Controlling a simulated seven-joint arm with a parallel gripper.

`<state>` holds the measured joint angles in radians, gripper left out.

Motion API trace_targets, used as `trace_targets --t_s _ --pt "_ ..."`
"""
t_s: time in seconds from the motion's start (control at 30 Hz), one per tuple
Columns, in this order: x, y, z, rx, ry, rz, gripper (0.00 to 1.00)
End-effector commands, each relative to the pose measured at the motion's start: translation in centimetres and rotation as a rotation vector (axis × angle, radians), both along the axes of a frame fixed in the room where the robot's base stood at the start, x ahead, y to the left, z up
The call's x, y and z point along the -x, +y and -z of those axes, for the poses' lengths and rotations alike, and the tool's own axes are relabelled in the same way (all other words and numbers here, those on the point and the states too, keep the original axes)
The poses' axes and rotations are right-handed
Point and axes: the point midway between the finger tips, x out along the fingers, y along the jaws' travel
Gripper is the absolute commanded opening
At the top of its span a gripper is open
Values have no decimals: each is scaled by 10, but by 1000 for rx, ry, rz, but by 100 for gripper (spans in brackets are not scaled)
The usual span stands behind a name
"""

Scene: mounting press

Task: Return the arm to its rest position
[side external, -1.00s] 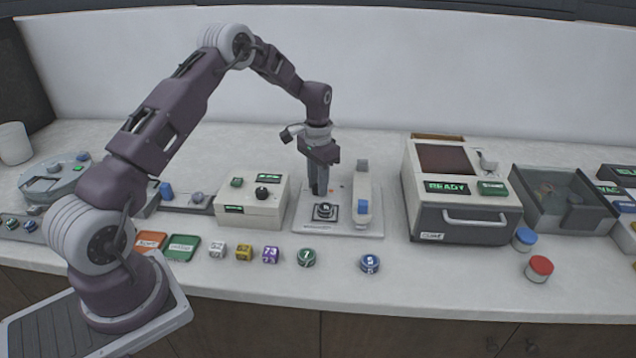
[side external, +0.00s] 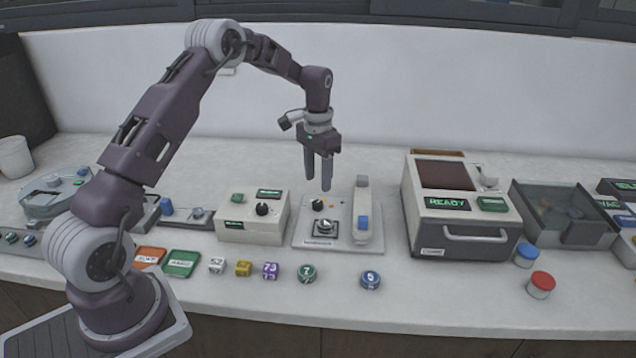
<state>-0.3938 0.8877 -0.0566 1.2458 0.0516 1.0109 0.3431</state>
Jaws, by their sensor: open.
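My gripper (side external: 318,186) is above the small press plate (side external: 312,243) in the middle of the bench. Its two fingers point down and are apart, with nothing between them. Below it, the plate carries a dark square fixture (side external: 324,228) with a round top, a small dark knob (side external: 317,205) behind it, and an upright pale lever with a blue part (side external: 363,222) at the right. The fingertips are clear of all of these.
A control box (side external: 252,220) stands left of the plate, and a large machine reading READY (side external: 447,203) stands right. Cards, small cubes and round pieces, including a green one (side external: 307,274) and a blue one (side external: 370,280), line the front. Blue-capped (side external: 526,256) and red-capped jars (side external: 541,285) sit at right. The space above the bench is open.

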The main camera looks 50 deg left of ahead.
Motion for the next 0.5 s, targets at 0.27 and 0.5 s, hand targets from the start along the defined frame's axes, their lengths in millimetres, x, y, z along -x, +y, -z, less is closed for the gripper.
trace_targets --t_s 0.27,0.5 --pt "11 -22 -48 -20 -46 8 48" --pt "126 -114 -190 -62 -234 9 48"
